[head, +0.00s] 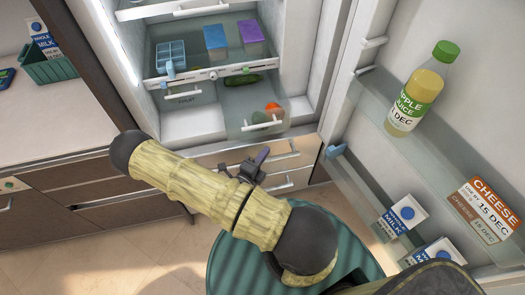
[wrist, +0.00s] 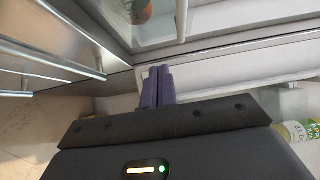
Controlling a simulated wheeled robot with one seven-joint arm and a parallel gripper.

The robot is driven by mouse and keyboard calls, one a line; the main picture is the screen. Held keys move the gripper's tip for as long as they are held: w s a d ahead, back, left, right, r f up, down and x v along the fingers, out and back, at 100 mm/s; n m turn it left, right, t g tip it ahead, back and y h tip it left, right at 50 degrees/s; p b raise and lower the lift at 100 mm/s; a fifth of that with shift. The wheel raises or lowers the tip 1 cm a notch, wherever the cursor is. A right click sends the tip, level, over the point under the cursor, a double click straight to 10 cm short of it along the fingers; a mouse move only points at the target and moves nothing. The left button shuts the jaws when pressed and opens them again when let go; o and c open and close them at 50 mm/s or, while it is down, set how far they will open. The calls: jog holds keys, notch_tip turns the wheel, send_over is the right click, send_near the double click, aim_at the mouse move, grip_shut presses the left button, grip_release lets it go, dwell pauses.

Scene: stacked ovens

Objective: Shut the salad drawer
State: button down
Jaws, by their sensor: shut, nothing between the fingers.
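The clear salad drawer (head: 241,112) is pulled out at the bottom right of the fridge interior in the head view. A red-orange vegetable and green ones lie in it, and a white bar handle (head: 262,125) is on its front. Its clear front (wrist: 155,28) also shows at the top of the wrist view, with the handle (wrist: 181,20). My gripper (head: 262,155) has purple fingers, shut and empty, in front of and below the drawer in the head view. The fingers (wrist: 158,73) appear just below the drawer in the wrist view; I cannot tell whether they touch anything.
The open fridge door stands on the right, with an apple juice bottle (head: 423,88) and milk cartons (head: 403,215) on its shelves. Wooden drawer fronts with bar handles (head: 281,157) are below the fridge. A green round-topped object (head: 222,262) stands near my arm.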

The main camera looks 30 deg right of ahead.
aim_at(272, 129)
jog(key=w+d+p, duration=0.2)
jog(key=w+d, duration=0.5)
jog(key=shift+w+d, duration=0.3)
jog(key=shift+d, duration=0.05)
